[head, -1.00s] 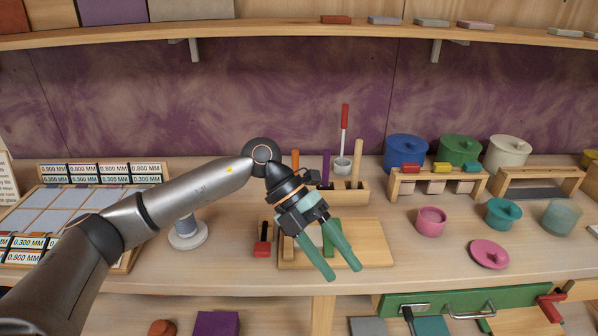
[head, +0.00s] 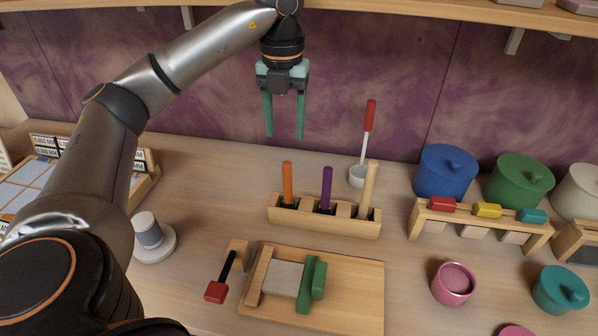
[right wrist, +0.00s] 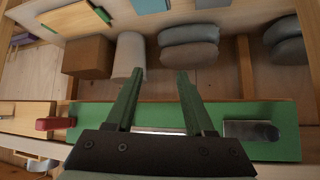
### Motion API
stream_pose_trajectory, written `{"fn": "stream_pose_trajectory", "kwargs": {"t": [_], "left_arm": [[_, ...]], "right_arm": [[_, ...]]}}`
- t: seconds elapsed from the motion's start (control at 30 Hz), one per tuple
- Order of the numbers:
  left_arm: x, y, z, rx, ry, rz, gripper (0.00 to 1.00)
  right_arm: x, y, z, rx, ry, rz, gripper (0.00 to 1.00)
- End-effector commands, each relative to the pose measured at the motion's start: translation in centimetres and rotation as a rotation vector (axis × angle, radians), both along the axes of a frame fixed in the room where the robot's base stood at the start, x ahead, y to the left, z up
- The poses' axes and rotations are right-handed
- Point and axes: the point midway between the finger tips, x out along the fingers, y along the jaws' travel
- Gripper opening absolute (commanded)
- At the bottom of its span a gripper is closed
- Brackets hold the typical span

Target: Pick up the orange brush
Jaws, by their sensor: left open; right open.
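The orange brush (head: 287,182) stands upright in the left slot of a wooden holder (head: 330,224), with its handle pointing up and its lower end hidden in the slot. A purple-handled one (head: 326,188) and a pale wooden-handled one (head: 368,188) stand in the same holder. My left gripper (head: 284,137) is open and empty, fingers pointing down, above and behind the orange handle and apart from it. My right gripper (right wrist: 157,90) is open in the right wrist view, with nothing between its fingers, over a green panel (right wrist: 90,120).
A red-handled ladle (head: 368,125) stands in a small cup behind the holder. A wooden board (head: 350,285) with a green block lies in front. Blue (head: 445,172) and green (head: 518,181) lidded pots stand to the right. A shelf (head: 420,15) runs above.

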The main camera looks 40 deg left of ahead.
Motion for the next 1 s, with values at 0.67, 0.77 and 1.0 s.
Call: {"fn": "stream_pose_trajectory", "kwargs": {"t": [0.67, 0.77, 1.0], "left_arm": [[-0.2, -0.4, -9.0, 0.001, 0.005, -0.003, 0.57], [-0.3, -0.6, -10.6, 0.001, 0.005, -0.001, 0.57], [-0.2, -0.6, -12.3, -0.001, 0.002, -0.002, 0.57]], "right_arm": [[0.0, 0.0, -2.0, 0.000, 0.000, 0.000, 0.54], [0.0, 0.0, -1.9, 0.000, 0.000, 0.000, 0.54], [0.0, 0.0, -2.0, 0.000, 0.000, 0.000, 0.54]]}}
